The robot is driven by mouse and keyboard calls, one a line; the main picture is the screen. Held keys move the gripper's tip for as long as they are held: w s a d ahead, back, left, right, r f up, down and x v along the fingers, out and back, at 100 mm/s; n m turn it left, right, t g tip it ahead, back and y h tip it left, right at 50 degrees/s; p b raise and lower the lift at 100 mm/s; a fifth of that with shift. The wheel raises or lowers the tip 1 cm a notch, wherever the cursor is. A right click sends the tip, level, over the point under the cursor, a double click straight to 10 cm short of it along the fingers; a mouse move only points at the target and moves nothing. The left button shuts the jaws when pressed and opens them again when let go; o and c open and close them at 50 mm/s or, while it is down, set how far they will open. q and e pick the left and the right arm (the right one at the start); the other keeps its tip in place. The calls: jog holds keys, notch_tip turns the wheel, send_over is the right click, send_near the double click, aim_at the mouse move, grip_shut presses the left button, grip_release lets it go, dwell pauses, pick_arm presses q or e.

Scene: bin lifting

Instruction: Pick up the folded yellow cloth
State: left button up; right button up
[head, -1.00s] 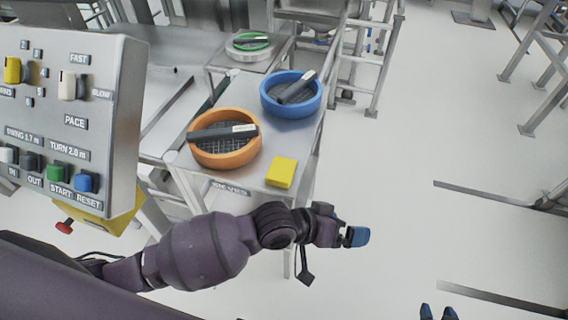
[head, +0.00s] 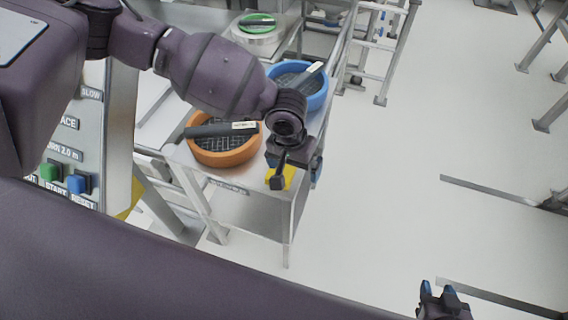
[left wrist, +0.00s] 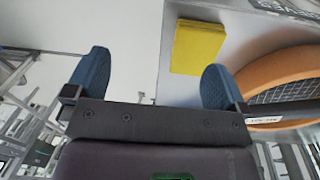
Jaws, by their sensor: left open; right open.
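The folded yellow cloth (head: 287,178) lies flat near the front corner of the steel table, partly hidden behind my left gripper in the head view. In the left wrist view the cloth (left wrist: 198,47) is a yellow square at upper right, just beyond the right blue finger. My left gripper (head: 293,176) is over that corner of the table. It shows in the left wrist view (left wrist: 152,78) with its blue fingers wide apart and nothing between them. My right gripper (head: 438,288) is open and empty at the lower right of the head view, far from the cloth.
An orange round sieve (head: 225,152) with a dark bar across it stands beside the cloth. A blue sieve (head: 312,92) with a similar bar stands behind it, and a green-ringed one (head: 256,22) further back. A control panel (head: 72,160) is at left.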

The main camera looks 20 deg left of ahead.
pick_arm(q)
jog(key=w+a+r+n+y, duration=0.1)
jog(key=w+a+r, duration=0.1)
jog(key=a, duration=0.1)
send_over(289, 171)
jog(key=a, duration=0.2)
jog(key=f, duration=0.2)
jog(key=s+f, duration=0.1)
jog(key=f, duration=0.1)
jog(key=shift+d+f+b, duration=0.15)
jog(key=shift+f+b, duration=0.15)
jog(key=shift+b, duration=0.1)
jog(key=shift+w+a+f+b, duration=0.15)
jog(key=shift+f+b, duration=0.15)
jog(key=shift+f, duration=1.25)
jog(key=shift+w+a+f+b, duration=0.1)
jog(key=shift+f+b, duration=0.15)
jog(key=shift+f, duration=1.25)
pick_arm(e)
jog(key=shift+w+f, duration=0.2)
jog(key=shift+f, duration=0.9)
pick_arm(q)
jog(key=c, duration=1)
jog(key=shift+o, duration=0.2)
jog(key=shift+r, duration=0.1)
